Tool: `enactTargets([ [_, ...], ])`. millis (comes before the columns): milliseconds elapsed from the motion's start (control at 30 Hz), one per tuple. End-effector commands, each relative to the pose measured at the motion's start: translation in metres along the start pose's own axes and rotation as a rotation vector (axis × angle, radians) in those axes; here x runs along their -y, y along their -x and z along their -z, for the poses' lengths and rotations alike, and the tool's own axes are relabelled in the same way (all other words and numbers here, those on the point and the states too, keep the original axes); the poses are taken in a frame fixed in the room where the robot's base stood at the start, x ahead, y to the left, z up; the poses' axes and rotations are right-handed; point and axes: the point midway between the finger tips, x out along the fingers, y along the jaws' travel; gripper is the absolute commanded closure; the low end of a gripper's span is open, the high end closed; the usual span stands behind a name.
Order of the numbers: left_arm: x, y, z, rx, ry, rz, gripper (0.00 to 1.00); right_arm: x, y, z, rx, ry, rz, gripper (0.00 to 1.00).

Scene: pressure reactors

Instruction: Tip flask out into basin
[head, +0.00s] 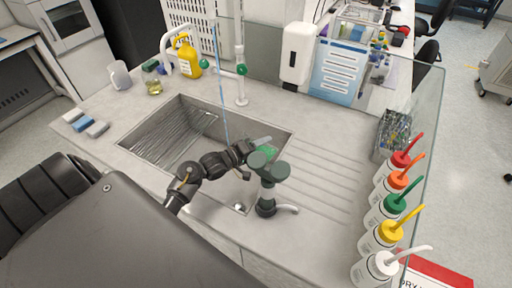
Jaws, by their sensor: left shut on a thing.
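My left gripper (246,150) is shut on the flask (262,140), a small clear vessel with something green showing beside it. The flask lies strongly tilted, nearly on its side, over the right end of the basin. The gripper and a dark green fixture hide part of it. The basin (160,137) is a rectangular steel sink set into the grey counter. I cannot tell whether liquid is leaving the flask. My right gripper is not in view.
The dark green fixture (267,190) stands close to my left gripper at the basin's front right. A tall white tap (240,85) rises behind the basin. Several wash bottles (375,268) line the right edge by a glass panel. The ribbed drainboard (325,175) is clear.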

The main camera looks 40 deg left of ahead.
Motion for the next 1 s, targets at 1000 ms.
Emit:
enactTargets([
  [1000,-0.054,0.006,0.016,-0.001,0.675,-0.282,0.69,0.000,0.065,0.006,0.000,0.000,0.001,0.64],
])
